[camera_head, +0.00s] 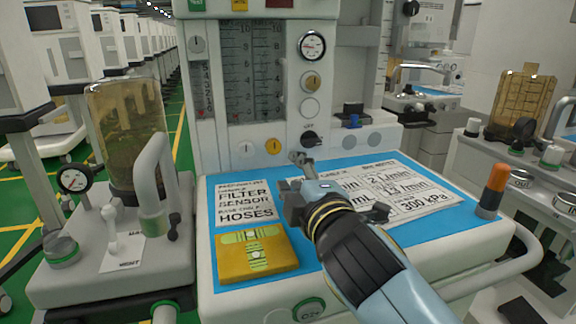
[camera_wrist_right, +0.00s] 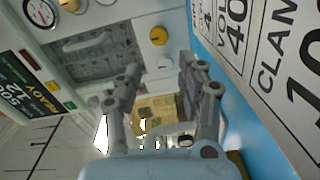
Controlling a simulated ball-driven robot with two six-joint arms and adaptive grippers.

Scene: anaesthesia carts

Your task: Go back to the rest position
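My right gripper (camera_head: 294,174) is above the blue work surface (camera_head: 325,172) of the anaesthesia cart, with its arm coming in from the lower right. In the right wrist view the gripper (camera_wrist_right: 160,76) has its two fingers spread apart with nothing between them. It looks clear of the cart's front panel, though the exact gap is hard to judge. My left gripper and left arm do not show.
A yellow box (camera_head: 257,254) lies on the blue surface left of my arm, near printed sheets (camera_head: 243,202). An orange-topped cylinder (camera_head: 493,190) stands at the right edge. A clear canister (camera_head: 130,120) and pressure gauge (camera_head: 73,179) stand left. Another cart crowds the right.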

